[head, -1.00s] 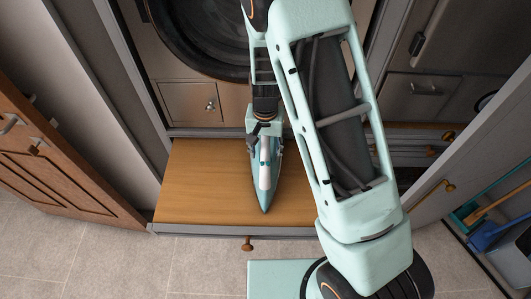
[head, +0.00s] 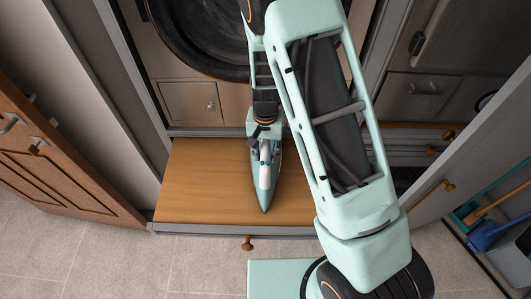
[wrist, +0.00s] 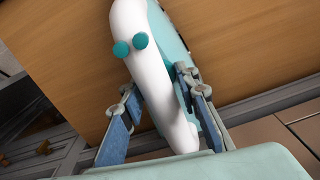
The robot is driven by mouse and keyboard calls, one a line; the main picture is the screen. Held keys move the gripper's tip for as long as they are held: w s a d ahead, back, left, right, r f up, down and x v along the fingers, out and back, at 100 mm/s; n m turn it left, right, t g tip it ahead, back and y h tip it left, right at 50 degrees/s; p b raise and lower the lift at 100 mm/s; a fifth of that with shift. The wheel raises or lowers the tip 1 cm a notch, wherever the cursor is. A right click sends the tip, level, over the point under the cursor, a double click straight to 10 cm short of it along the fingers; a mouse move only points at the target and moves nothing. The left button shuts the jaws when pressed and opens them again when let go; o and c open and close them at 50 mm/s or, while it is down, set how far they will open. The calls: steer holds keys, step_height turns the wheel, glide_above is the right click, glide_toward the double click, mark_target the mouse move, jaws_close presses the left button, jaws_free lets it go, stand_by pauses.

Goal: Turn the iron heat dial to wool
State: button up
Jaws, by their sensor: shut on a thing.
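The iron (head: 264,185) has a teal body and a white handle. It lies on the wooden bench board with its pointed tip toward the front edge. My gripper (head: 264,137) is over its rear end. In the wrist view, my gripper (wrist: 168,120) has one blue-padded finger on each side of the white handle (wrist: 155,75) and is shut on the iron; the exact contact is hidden. Two round teal buttons (wrist: 130,44) show on the handle. I cannot make out the heat dial or its markings.
The wooden board (head: 200,195) is otherwise clear around the iron. A small brown knob (head: 247,243) sits on the drawer front below it. A brown door (head: 55,150) stands open at left.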

steer(key=shift+m, duration=0.6)
steer(key=o, duration=1.2)
steer(key=shift+c, duration=0.2)
step_height(320, 180, up, 12)
steer(key=shift+r, duration=0.1)
